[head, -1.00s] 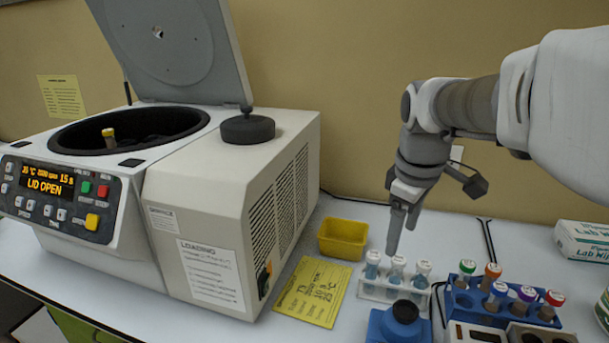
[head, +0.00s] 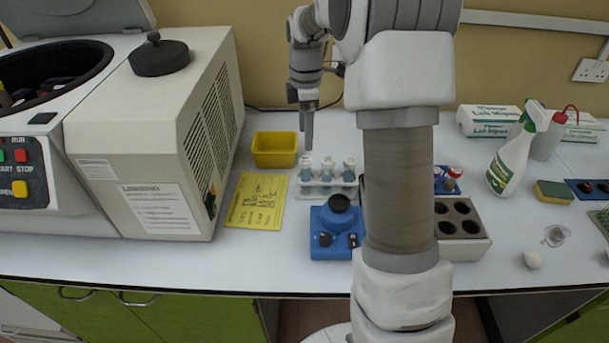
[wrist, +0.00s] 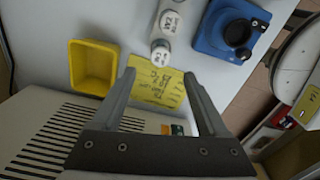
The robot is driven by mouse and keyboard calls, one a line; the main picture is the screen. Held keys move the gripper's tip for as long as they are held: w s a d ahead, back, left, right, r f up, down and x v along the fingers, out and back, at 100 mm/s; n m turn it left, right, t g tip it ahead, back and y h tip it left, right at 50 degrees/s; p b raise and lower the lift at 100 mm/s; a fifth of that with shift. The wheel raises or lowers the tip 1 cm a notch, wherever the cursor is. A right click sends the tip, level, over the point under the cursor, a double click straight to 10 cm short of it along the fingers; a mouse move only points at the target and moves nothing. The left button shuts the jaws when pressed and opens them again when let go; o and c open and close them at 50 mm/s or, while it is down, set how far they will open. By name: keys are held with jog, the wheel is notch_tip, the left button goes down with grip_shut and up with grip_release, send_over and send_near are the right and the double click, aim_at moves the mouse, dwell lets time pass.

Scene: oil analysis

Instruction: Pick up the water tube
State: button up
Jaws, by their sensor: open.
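In the wrist view my gripper (wrist: 160,75) is open and empty. A tube cap (wrist: 160,48) with writing shows just beyond and between the fingertips, and another tube (wrist: 169,20) shows farther up.
The yellow bin (head: 275,150) and a yellow note (head: 257,201) lie left of the rack, beside the large centrifuge (head: 165,130). A blue device (head: 336,228) stands close in front. My arm hides part of the bench right of the rack.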

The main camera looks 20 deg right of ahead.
aim_at(306, 160)
notch_tip(306, 160, down, 12)
jog(key=shift+s+r, duration=0.1)
jog(key=shift+r, duration=0.1)
grip_shut()
dwell(0.5)
